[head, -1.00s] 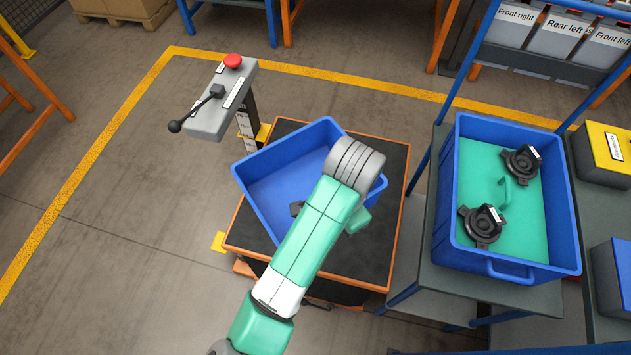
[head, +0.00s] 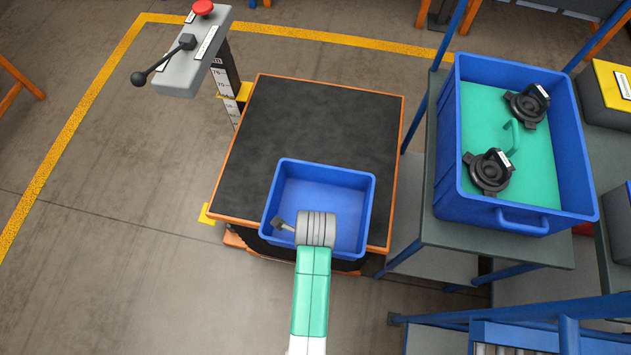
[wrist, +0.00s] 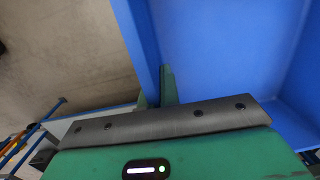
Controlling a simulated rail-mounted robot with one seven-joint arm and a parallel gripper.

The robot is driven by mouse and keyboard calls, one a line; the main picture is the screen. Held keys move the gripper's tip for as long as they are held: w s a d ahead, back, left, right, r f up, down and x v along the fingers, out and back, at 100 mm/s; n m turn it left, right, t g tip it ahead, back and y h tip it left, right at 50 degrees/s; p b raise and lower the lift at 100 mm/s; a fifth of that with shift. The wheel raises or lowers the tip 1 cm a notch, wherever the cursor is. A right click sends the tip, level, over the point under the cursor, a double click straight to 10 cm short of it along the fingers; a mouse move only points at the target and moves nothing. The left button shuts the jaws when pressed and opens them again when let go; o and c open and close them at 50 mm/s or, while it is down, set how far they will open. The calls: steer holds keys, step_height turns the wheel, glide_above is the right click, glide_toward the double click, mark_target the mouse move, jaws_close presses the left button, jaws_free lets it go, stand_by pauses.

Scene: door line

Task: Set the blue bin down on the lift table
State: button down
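The blue bin (head: 350,190) is empty apart from my wrist parts covering its near left. It shows over the near part of the lift table (head: 320,120), its near side reaching past the table's front edge. Whether its base touches the black top or hangs above it, I cannot tell. In the wrist view, my gripper (wrist: 156,90) has one green finger on each side of the bin's wall (wrist: 143,35), closed on it. In the head view, my arm's wrist hides the fingers.
A control post with a lever and red button (head: 203,8) stands at the table's far left corner. A larger blue tote (head: 520,217) with black parts stands on a bench (head: 450,235) to the right. The table's far half is bare.

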steer(key=b, duration=0.4)
glide_toward(316, 206)
steer(key=f, duration=0.1)
steer(key=s+f, duration=0.1)
steer(key=f, duration=0.3)
steer(key=shift+s+a+f, duration=0.15)
steer(key=shift+a, duration=0.25)
steer(key=shift+w+f+b, duration=0.2)
steer(key=shift+f+b, duration=0.3)
steer(key=shift+f, duration=0.45)
steer(key=shift+w+f+b, duration=0.2)
steer(key=shift+f+b, duration=0.25)
steer(key=shift+f, duration=0.55)
steer(key=c, duration=1.6)
jaws_free()
steer(key=shift+c, duration=0.2)
steer(key=shift+r, duration=0.1)
step_height(316, 206, up, 12)
steer(key=p, duration=0.4)
steer(key=shift+s+d+p, duration=0.3)
steer(key=shift+s+d, duration=0.05)
steer(key=shift+d, duration=0.05)
steer(key=shift+r, duration=0.1)
